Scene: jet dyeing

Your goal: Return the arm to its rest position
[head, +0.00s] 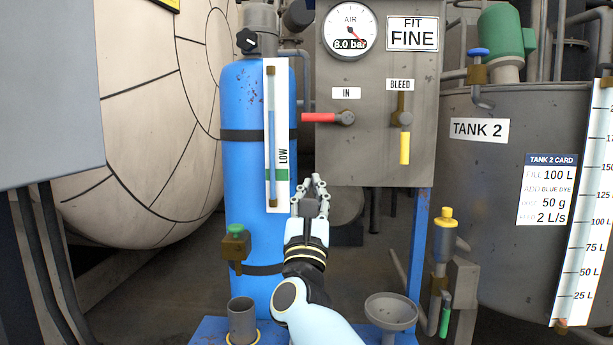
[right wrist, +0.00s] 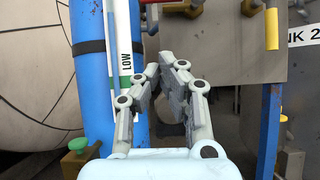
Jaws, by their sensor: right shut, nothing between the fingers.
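My right gripper (head: 315,190) is in front of the blue cylinder's right side, below the grey panel, at the end of my arm reaching up from the bottom of the head view. Its fingers are closed together and hold nothing. In the right wrist view the right gripper (right wrist: 165,72) points toward the panel's lower left edge, near the LOW gauge strip. My left gripper does not show.
The blue cylinder (head: 243,160) stands behind the gripper with a green-knobbed valve (head: 236,243). The panel (head: 375,160) carries a red IN lever (head: 320,117) and a yellow BLEED lever (head: 404,147). A funnel (head: 391,310) and a cup (head: 242,320) flank my arm. Tank 2 (head: 485,190) stands right.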

